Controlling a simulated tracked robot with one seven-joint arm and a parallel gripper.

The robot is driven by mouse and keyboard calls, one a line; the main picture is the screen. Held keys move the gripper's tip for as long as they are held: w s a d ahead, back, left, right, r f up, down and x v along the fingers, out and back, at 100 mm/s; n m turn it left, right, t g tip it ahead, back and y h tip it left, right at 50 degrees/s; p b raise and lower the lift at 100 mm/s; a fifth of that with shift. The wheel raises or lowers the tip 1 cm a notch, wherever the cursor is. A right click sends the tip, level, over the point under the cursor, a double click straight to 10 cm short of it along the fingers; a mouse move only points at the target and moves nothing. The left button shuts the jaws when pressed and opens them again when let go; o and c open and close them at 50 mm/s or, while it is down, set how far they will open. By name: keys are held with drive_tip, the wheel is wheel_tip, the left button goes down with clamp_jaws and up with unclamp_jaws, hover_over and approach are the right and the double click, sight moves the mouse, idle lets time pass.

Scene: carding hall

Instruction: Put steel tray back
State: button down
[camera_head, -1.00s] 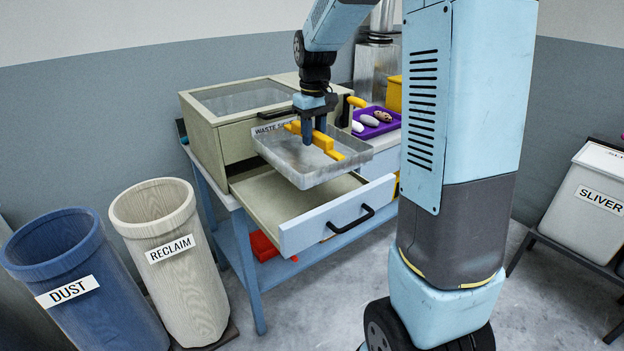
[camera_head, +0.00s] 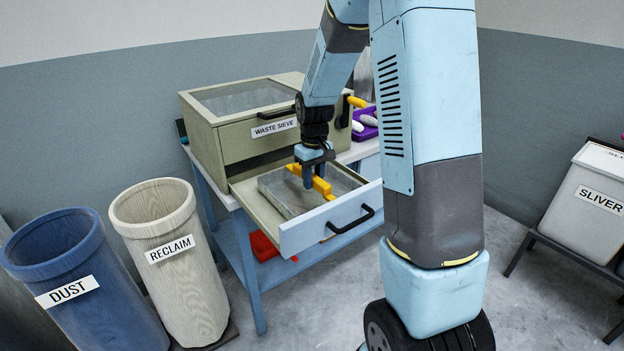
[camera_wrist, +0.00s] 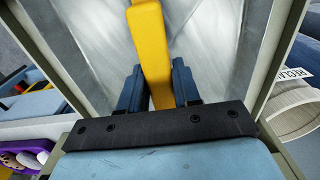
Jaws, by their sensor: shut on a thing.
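The steel tray (camera_head: 284,197) is a shallow grey metal tray with a yellow bar handle (camera_head: 325,187). It sits down inside the open drawer (camera_head: 300,238) of the waste sieve cabinet. My gripper (camera_head: 315,180) points down from above and is shut on the yellow handle. In the wrist view, the blue fingers of my gripper (camera_wrist: 158,84) stand on either side of the handle (camera_wrist: 150,40), with the tray floor (camera_wrist: 205,40) below. The drawer walls surround the tray. Whether the tray bottom touches the drawer floor is hidden.
The waste sieve cabinet (camera_head: 225,135) stands on a blue bench, its drawer pulled out. A purple tray (camera_head: 366,130) with small items sits behind my arm. The reclaim bin (camera_head: 175,260) and dust bin (camera_head: 85,285) stand left; the sliver bin (camera_head: 590,205) stands right.

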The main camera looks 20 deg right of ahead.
drive_tip(key=shift+f, duration=0.2)
drive_tip(key=c, duration=0.8)
unclamp_jaws()
wheel_tip(320, 180, up, 11)
drive_tip(key=shift+f, duration=0.1)
drive_tip(key=s+r+m+t, duration=0.2)
drive_tip(key=s+r+t, duration=0.1)
drive_tip(key=s+r, duration=0.9)
drive_tip(key=s+t, duration=0.1)
drive_tip(key=s, duration=0.4)
drive_tip(key=s+m, duration=0.1)
drive_tip(key=s, duration=0.4)
drive_tip(key=s+t, duration=0.1)
drive_tip(key=s, duration=0.4)
drive_tip(key=shift+s+a+r+m+t, duration=0.1)
drive_tip(key=shift+s+a+m+t, duration=0.15)
drive_tip(key=shift+m+t, duration=0.05)
